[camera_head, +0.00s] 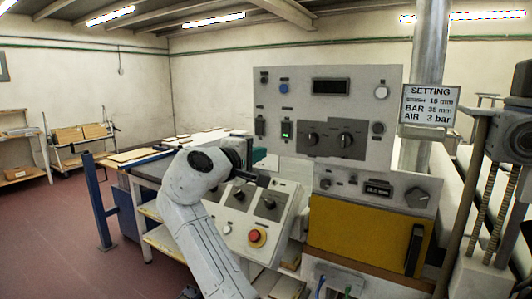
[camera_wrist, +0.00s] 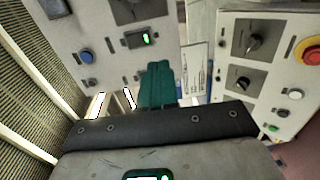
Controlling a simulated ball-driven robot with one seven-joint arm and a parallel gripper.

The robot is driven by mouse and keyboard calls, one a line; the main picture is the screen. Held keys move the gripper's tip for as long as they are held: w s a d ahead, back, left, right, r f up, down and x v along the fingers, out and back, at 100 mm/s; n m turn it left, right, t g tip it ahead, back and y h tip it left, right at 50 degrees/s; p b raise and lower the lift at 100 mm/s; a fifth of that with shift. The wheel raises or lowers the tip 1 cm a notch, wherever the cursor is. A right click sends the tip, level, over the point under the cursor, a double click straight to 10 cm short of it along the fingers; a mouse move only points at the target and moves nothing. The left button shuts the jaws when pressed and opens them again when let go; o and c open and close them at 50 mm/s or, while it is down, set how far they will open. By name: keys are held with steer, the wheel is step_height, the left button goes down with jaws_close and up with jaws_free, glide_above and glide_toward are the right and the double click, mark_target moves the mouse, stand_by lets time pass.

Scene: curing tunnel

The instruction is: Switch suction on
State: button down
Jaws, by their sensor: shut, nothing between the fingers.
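My gripper (camera_head: 261,157) has teal fingers, shut with nothing between them. They also show in the wrist view (camera_wrist: 157,70), pointing toward the panels and touching no control that I can make out. The upright grey panel (camera_head: 267,103) carries a green-lit rocker switch (camera_head: 286,130), a dark rocker (camera_head: 260,126) and a blue button (camera_head: 284,88). The lit rocker (camera_wrist: 147,38) and blue button (camera_wrist: 86,57) also show in the wrist view. The sloped console has dark rotary knobs (camera_wrist: 254,44). Labels are too small to read, so I cannot tell which control is suction.
A yellow panel (camera_head: 345,232) with a black handle is at right. A setting sign (camera_head: 430,105) stands before a metal pipe.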

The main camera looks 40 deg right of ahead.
steer(key=shift+v, duration=0.85)
steer(key=shift+f, duration=0.15)
steer(key=s+a+f+m+y, duration=0.1)
steer(key=s+f+y, duration=0.3)
steer(key=f, duration=0.8)
steer(key=s+f+g+y, duration=0.15)
steer(key=s+f, duration=0.35)
steer(key=f, duration=0.6)
steer(key=s+a+f+m+y, duration=0.1)
steer(key=s+f+y, duration=0.3)
steer(key=f, duration=0.8)
steer(key=s+a+f+g+y, duration=0.1)
steer(key=s+a+f+y, duration=0.1)
steer(key=s+f, duration=0.3)
steer(key=s+a+f+m+g+y, duration=0.1)
steer(key=s+a+f, duration=0.3)
steer(key=s, duration=1)
steer(key=s+a+f+m+g+y, duration=0.1)
steer(key=s+a+f+y, duration=0.2)
steer(key=s, duration=0.6)
step_height(320, 180, down, 3)
steer(key=shift+s+r, duration=0.2)
steer(key=shift+s, duration=0.2)
steer(key=shift+y, duration=0.25)
